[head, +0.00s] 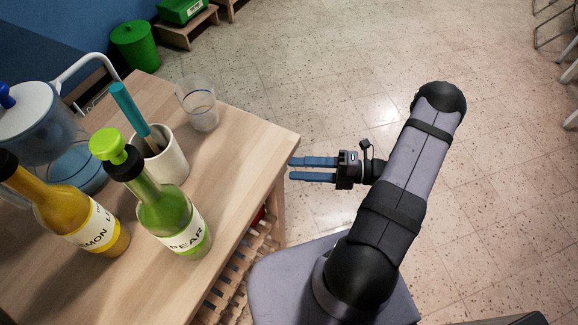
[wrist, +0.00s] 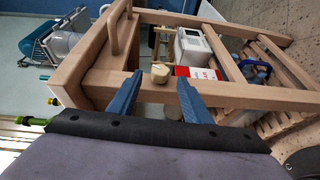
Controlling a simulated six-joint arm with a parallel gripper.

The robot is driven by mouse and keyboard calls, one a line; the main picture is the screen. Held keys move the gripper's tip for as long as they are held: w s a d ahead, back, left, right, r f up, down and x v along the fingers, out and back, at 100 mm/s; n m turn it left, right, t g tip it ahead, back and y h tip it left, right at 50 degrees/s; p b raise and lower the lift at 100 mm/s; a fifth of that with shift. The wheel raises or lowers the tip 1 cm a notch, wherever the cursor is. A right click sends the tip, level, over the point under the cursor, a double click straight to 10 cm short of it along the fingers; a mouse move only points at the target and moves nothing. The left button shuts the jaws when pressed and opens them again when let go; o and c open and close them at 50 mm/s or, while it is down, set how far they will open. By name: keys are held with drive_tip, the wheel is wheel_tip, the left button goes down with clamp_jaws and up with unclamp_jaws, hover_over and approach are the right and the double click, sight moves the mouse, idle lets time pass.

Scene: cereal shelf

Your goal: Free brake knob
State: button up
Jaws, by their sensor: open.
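My gripper (head: 291,169) is open, with two blue fingers pointing left at the right edge of the wooden table in the head view. In the wrist view my gripper (wrist: 159,78) shows nothing between its fingers in contact with them. A small round pale knob (wrist: 160,73) appears between the fingertips in that view, by a wooden rail of the cart-like frame. It may be the brake knob; I cannot tell for sure, nor how far off it is.
The wooden table (head: 255,150) bears a pear bottle (head: 172,218), a lemon bottle (head: 85,222), a white cup (head: 165,158) and a clear glass (head: 199,105). A red-and-white box (wrist: 197,72) and a white appliance (wrist: 193,45) sit within the frame. Open floor lies right.

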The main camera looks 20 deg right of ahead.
drive_tip(key=shift+x, duration=1.6)
drive_tip(key=c, duration=1.1)
drive_tip(key=shift+f, duration=0.1)
